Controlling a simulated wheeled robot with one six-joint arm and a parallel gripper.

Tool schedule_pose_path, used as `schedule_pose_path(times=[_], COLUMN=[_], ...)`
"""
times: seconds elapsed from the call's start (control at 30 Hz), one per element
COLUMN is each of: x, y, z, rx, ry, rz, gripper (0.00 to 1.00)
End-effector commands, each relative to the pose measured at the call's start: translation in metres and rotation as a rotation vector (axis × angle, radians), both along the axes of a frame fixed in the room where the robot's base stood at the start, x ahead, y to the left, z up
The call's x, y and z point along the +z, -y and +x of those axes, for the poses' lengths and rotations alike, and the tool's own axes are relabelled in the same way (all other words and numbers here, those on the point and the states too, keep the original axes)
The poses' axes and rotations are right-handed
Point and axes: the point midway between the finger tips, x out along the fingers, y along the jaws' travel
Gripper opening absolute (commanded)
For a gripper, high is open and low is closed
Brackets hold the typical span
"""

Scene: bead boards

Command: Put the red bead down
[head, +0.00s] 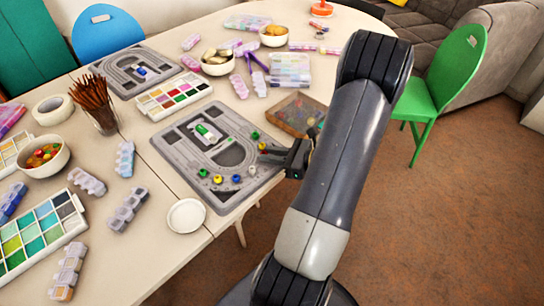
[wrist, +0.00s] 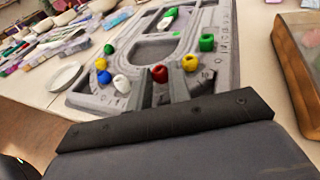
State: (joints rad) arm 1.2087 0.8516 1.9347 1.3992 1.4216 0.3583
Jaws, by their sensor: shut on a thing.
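The red bead (wrist: 159,73) shows in the wrist view between the fingertips of my gripper (wrist: 160,84). My gripper is shut on it, low over the right part of the grey bead board (wrist: 85,95). I cannot tell whether the bead touches the board. In the head view my gripper (head: 268,154) reaches in from the right over the board (head: 170,145), and the red bead cannot be made out there.
A white bead (wrist: 121,84) and a blue bead (wrist: 104,77) sit left of the gripper, a yellow bead (wrist: 190,62) and a green bead (wrist: 207,42) right. A brown-sided box (head: 298,114) stands beside the board. A white dish (head: 186,216) lies in front.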

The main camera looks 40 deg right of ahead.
Motion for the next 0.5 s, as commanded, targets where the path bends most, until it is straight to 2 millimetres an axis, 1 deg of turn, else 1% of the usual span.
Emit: schedule_pose_path(times=[0.1, 0.37, 0.5], x=[-0.0060, -0.0068, -0.0118], y=[0.0001, 0.0002, 0.0001], z=[0.0000, 0.0000, 0.0000], rx=[0.000, 0.000, 0.000], ry=[0.000, 0.000, 0.000], rz=[0.000, -0.002, -0.001], gripper=[0.00, 0.00, 0.00])
